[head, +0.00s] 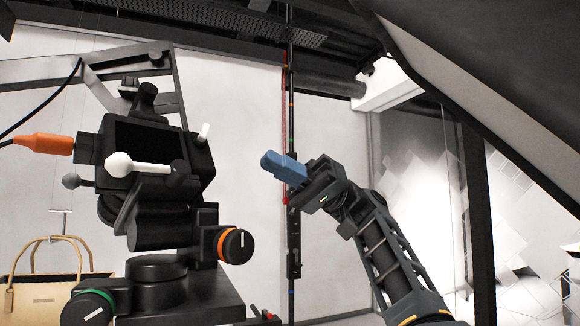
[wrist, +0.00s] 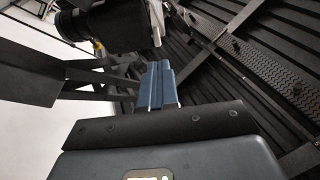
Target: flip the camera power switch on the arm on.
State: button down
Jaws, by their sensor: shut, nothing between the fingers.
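The black camera assembly (head: 150,150) is on its dark arm at the left of the head view, with an orange cable plug (head: 45,143) on its left. A long white-tipped lever (head: 135,165) crosses its front, and a short pale lever (head: 203,132) sticks up at its right. I cannot tell which part is the power switch. My gripper (head: 268,162) has blue fingers, shut and empty. It is apart from the camera, to its right. In the wrist view the blue fingers (wrist: 155,72) point up toward a dark body (wrist: 110,25) with a pale lever (wrist: 157,25).
Below the camera are a knob with an orange ring (head: 236,246) and one with a green ring (head: 88,308). A tan handbag (head: 45,292) stands at lower left. A thin dark vertical pole (head: 291,230) stands behind my gripper. Open space separates gripper and camera.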

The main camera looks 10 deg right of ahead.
aim_at(203, 134)
jog(key=p+x, duration=0.2)
jog(key=x, duration=0.6)
jog(key=shift+s+a, duration=0.15)
jog(key=shift+a, duration=0.2)
